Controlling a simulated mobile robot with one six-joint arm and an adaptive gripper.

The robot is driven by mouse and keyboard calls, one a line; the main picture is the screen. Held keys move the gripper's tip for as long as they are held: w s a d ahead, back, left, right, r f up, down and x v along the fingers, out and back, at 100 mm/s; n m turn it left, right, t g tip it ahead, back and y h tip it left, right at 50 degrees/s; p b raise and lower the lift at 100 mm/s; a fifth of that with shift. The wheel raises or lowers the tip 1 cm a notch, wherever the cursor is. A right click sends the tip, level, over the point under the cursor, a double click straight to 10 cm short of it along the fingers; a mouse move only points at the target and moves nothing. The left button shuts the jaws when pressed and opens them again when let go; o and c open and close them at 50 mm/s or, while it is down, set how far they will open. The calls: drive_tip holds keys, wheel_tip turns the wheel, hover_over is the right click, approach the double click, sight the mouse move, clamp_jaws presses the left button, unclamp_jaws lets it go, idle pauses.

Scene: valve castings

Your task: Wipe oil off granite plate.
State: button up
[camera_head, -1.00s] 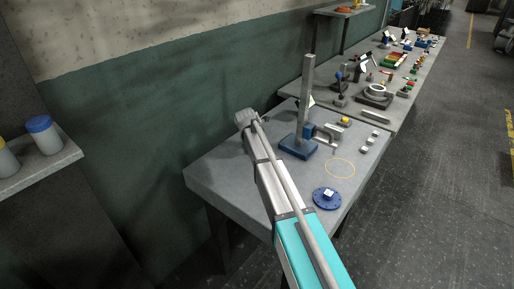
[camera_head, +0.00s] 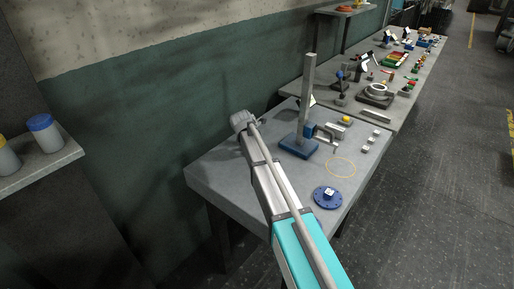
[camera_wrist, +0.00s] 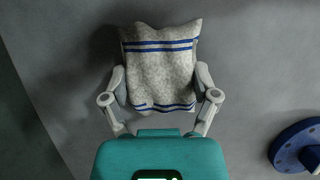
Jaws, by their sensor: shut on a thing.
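In the wrist view my gripper (camera_wrist: 160,92) is shut on a grey-white speckled cloth (camera_wrist: 160,65) with blue stripes near both ends. The cloth spreads past the fingertips, over the grey granite plate (camera_wrist: 255,60). I cannot tell whether it touches the surface. In the head view the plate (camera_head: 225,176) is the near grey table-like slab, and my arm reaches over its left part. I cannot make out any oil on the plate in either view.
A blue round flange (camera_head: 327,197) lies on the plate's near right; it also shows in the wrist view (camera_wrist: 298,150). A height stand with a blue base (camera_head: 299,148) stands right of my arm. A yellow ring outline (camera_head: 341,167) and several small blocks lie farther right. A second bench (camera_head: 400,112) adjoins behind.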

sight(244, 161)
drive_tip(key=shift+s+a, duration=0.25)
drive_tip(key=shift+s, duration=0.05)
drive_tip(key=shift+s+a, duration=0.1)
drive_tip(key=shift+s+a+f, duration=0.1)
drive_tip(key=shift+s+a, duration=0.9)
drive_tip(key=shift+s, duration=0.25)
drive_tip(key=shift+s, duration=0.1)
drive_tip(key=shift+s+a, duration=1.1)
drive_tip(key=shift+s, duration=0.05)
drive_tip(key=shift+r, duration=0.2)
wheel_tip(244, 161, up, 6)
drive_tip(key=p, duration=0.6)
